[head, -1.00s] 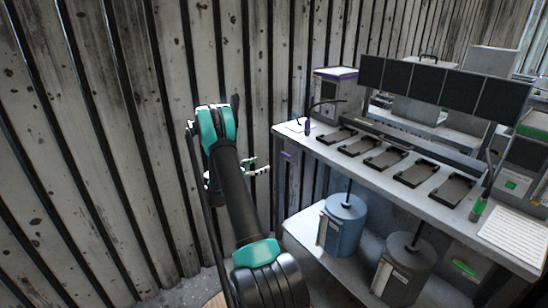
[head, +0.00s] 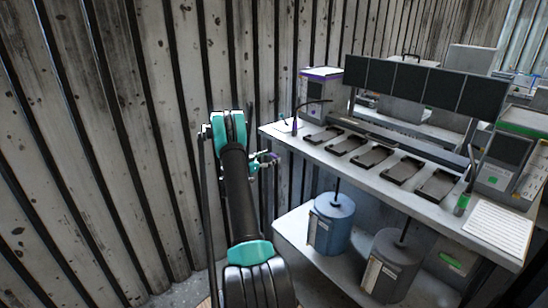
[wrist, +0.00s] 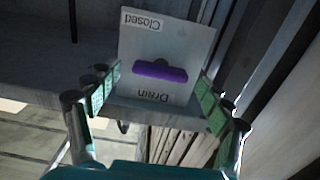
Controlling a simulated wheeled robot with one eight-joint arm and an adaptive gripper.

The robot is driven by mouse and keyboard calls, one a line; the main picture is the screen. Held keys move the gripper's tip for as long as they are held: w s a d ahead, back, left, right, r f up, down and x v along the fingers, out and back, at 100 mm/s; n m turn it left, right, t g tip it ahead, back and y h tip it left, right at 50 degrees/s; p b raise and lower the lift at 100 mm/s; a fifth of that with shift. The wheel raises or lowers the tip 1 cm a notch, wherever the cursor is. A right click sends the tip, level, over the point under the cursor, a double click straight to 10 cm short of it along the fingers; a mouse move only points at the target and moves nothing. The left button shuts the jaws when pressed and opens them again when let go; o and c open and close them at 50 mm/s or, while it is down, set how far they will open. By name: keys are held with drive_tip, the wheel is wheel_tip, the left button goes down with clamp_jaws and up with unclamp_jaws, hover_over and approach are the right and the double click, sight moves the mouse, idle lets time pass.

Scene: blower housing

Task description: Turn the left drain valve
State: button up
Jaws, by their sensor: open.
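The drain valve has a purple bar handle (wrist: 160,71) on a pale plate (wrist: 150,28) in the wrist view. The plate's words "Closed" and "Drain" appear upside down, and the handle lies nearly level across the picture. My gripper (wrist: 157,86) is open, with one green-padded finger on each side of the handle and gaps between. In the head view my gripper (head: 265,161) is at the left end of the workbench, below its top, with a small purple spot beside it. Most of the valve is hidden there.
The workbench (head: 290,146) carries several black trays and a row of dark panels. Blue (head: 332,226) and grey (head: 390,265) canisters stand on its lower shelf. A corrugated wall (head: 120,130) rises close to the left of my arm.

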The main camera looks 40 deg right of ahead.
drive_tip(key=shift+w+d, duration=0.1)
drive_tip(key=shift+d, duration=1.15)
drive_tip(key=shift+c, duration=0.4)
drive_tip(key=c, duration=1.1)
